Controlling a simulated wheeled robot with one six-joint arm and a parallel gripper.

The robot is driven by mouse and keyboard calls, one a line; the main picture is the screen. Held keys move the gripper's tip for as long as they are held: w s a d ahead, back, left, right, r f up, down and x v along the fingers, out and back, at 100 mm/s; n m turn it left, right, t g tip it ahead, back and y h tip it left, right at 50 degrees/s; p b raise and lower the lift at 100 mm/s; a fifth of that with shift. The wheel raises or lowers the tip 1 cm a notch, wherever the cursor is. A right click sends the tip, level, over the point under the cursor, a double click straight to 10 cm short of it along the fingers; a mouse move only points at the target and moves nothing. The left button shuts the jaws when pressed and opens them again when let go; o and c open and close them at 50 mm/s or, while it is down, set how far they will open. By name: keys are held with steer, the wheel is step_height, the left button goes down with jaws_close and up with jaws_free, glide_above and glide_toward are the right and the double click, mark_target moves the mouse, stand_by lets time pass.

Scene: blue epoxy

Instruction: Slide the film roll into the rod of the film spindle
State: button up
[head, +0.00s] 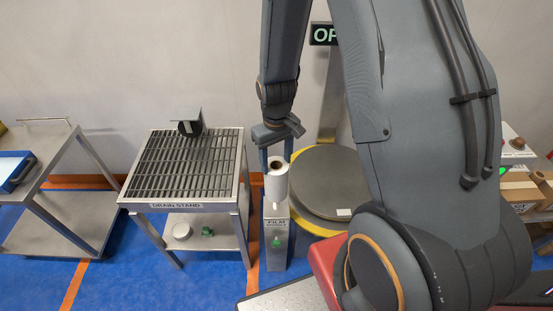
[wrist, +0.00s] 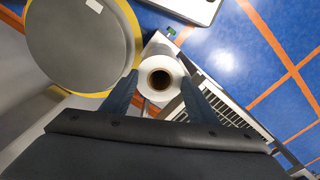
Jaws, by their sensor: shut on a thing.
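The film roll (head: 276,186) is white with a brown core and is upright in the head view. It also shows end-on in the wrist view (wrist: 162,64), with its dark core hole facing the camera. My gripper (head: 276,161) is shut on the roll from above, with one finger on either side; its fingers also show in the wrist view (wrist: 160,92). The film spindle (head: 275,258) is a narrow grey stand labelled FILM, directly below the roll in the head view.
A drain stand (head: 185,165) with a slatted top is close on the left, with a black reel (head: 190,128) on it. A steel cart (head: 75,205) stands far left.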

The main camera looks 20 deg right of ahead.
mark_target(276, 168)
steer(key=shift+f+b, duration=2.55)
steer(key=shift+f, duration=1.9)
steer(key=o, duration=1.5)
steer(key=shift+c, duration=0.2)
step_height(276, 168, up, 5)
steer(key=p, duration=0.4)
step_height(276, 168, up, 8)
steer(key=b, duration=0.1)
steer(key=shift+b, duration=0.4)
